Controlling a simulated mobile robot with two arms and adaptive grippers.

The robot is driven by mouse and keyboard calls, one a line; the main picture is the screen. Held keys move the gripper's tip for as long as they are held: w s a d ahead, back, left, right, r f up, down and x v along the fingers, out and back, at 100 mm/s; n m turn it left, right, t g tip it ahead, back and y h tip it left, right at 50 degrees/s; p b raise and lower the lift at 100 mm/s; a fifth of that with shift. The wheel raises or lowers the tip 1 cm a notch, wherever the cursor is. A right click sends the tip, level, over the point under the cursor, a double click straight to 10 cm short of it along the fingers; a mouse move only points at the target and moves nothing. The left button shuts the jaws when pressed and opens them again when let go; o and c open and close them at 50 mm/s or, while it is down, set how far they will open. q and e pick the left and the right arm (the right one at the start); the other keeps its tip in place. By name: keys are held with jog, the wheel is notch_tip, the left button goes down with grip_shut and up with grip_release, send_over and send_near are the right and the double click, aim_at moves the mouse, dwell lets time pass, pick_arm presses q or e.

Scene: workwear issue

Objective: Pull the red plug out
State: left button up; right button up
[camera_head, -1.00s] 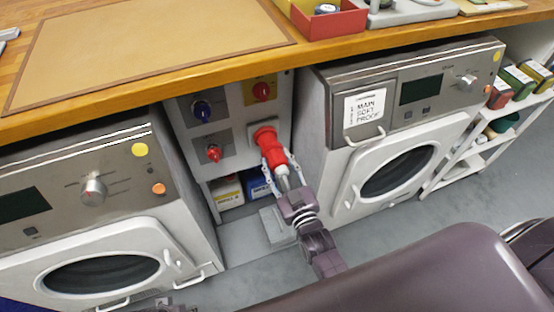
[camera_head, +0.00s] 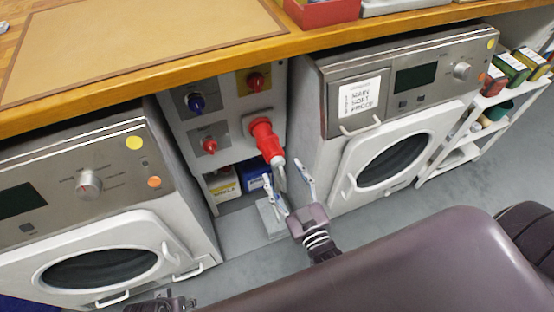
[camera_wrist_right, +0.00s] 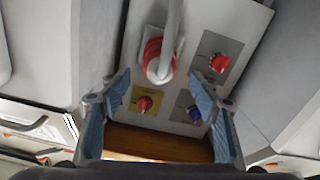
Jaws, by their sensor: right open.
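The red plug (camera_head: 268,148) sits at the red socket on the grey panel between the two machines, with a grey-white cable hanging from its lower end. The plug also shows in the right wrist view (camera_wrist_right: 153,62), with the cable passing in front of it. My right gripper (camera_head: 283,169) is open and empty, below and in front of the plug, with its fingers apart on either side of the cable. Both fingers show in the right wrist view (camera_wrist_right: 160,82), clear of the plug. A part of my left arm's end (camera_head: 165,303) shows at the bottom edge; its jaws cannot be made out.
The panel also carries a blue switch (camera_head: 196,102), a red knob on yellow (camera_head: 256,82) and another red knob (camera_head: 210,146). Front-loading machines stand left (camera_head: 88,190) and right (camera_head: 400,95). The wooden worktop (camera_head: 200,75) overhangs above. Boxes (camera_head: 222,187) sit below the panel.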

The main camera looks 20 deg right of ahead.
jog(key=s, duration=0.4)
jog(key=shift+d, duration=0.1)
dwell(0.4)
